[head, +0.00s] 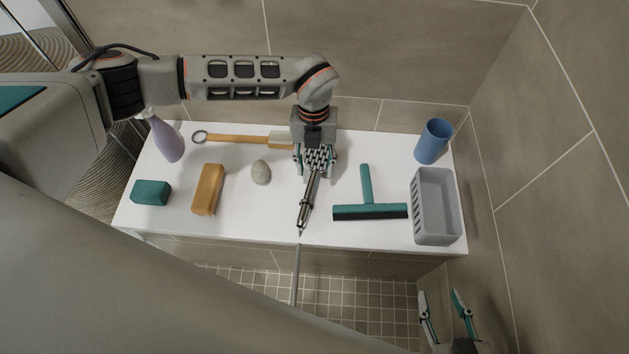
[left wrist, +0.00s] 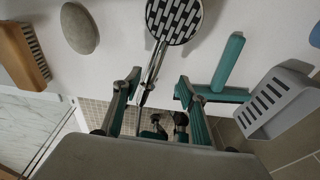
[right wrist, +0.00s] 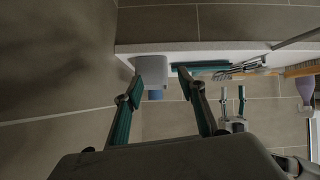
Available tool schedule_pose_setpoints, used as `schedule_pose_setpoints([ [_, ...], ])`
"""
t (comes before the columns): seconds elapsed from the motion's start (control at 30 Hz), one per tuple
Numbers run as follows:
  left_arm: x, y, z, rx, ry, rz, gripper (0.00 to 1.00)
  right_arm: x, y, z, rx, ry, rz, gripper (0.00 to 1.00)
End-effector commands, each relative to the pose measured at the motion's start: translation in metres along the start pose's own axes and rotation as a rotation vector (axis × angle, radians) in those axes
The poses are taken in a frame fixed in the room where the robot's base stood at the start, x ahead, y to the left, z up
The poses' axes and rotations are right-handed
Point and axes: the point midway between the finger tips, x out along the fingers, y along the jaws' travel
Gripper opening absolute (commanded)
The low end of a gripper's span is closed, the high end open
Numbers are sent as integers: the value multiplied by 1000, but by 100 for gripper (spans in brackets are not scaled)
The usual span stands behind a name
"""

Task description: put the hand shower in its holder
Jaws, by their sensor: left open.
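The hand shower lies on the white bench (head: 240,222), its checkered round head (left wrist: 174,20) toward the wall and its dark handle (head: 305,208) toward the front edge. A grey hose (head: 297,272) hangs from the handle over that edge. My left gripper (head: 313,160) is open and empty, above the hand shower's head in the head view. In the left wrist view the handle shows between its spread fingers (left wrist: 157,82); I cannot tell their height above it. My right gripper (head: 442,296) is open and empty, in front of the bench at lower right. I see no holder.
Right of the hand shower lie a teal squeegee (head: 370,211), a grey basket (head: 434,238) and a blue cup (head: 433,141). Left are a stone (head: 261,172), wooden brush (head: 207,190), teal sponge (head: 151,193), purple bottle (head: 166,140) and long-handled brush (head: 238,139). Tiled walls stand behind and right.

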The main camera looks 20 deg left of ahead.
Motion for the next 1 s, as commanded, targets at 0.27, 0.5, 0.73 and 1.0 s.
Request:
schedule_pose_setpoints([
  [0.27, 23, 10, 9, -17, -16, 32, 42, 0, -5, 9, 6, -12, -10, 40],
  [0.5, 44, 10, 7, -15, -14, 29, 42, 3, -10, 7, 20, -1, -19, 40],
  [0.73, 77, 11, 6, -16, -12, 30, 42, 6, -22, -10, 59, 45, -40, 40],
  [1.0, 75, 10, 8, -15, -22, 27, 42, 8, -21, -26, 65, 75, -38, 40],
])
